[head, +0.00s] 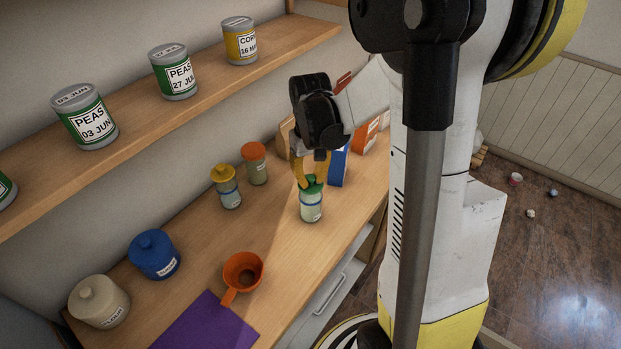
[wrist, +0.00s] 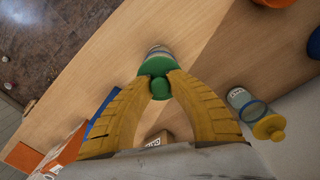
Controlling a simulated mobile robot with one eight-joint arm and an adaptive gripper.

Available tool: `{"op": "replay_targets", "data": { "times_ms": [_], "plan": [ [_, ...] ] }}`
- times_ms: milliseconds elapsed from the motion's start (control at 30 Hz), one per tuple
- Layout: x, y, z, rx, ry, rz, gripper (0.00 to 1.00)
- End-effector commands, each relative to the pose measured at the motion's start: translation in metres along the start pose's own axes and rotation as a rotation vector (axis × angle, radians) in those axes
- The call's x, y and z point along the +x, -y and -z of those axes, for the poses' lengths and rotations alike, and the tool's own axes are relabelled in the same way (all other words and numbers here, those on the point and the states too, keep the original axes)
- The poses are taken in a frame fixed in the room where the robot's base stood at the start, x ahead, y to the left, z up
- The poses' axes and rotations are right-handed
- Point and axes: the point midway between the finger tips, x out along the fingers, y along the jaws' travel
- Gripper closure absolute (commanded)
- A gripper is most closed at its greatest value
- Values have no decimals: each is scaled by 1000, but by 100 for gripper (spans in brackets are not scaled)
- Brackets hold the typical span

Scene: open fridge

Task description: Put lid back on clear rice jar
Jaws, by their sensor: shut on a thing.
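A clear jar (head: 311,208) with a pale label and a blue band stands upright on the wooden counter. A green lid (head: 312,186) with a round knob is at the jar's mouth; whether it is fully seated I cannot tell. My gripper (head: 305,180) comes down from above with its yellow fingers shut on the lid's knob. In the wrist view the green lid (wrist: 158,66) lies between the fingertips, and part of the jar (wrist: 159,51) shows beyond it. The label is too small to read.
Close by stand a yellow-lidded jar (head: 228,190) and an orange-lidded jar (head: 256,165). Boxes (head: 339,165) stand behind my gripper. An orange scoop (head: 242,272), a purple mat (head: 205,325), a blue canister (head: 154,254) and a cream canister (head: 97,302) are nearer. A shelf (head: 215,95) with cans runs above.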

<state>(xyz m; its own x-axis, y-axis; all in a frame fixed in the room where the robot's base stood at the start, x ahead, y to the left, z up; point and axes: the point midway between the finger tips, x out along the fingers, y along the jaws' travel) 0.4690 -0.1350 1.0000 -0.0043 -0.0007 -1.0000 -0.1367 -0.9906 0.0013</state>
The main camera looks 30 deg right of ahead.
Motion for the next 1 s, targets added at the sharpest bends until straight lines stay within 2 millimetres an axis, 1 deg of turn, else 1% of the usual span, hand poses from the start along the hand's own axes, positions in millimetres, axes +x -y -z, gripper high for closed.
{"op": "replay_targets", "data": {
  "times_ms": [367, 400, 433, 467, 667, 733, 767, 1000],
  "plan": [
    [0, 0, 0, 0, 0, 0, 100],
    [0, 0, 0, 0, 0, 0, 70],
    [0, 0, 0, 0, 0, 0, 61],
    [0, 0, 0, 0, 0, 0, 57],
    [0, 0, 0, 0, 0, 0, 57],
    [0, 0, 0, 0, 0, 0, 37],
    [0, 0, 0, 0, 0, 0, 34],
    [0, 0, 0, 0, 0, 0, 34]
  ]
}}
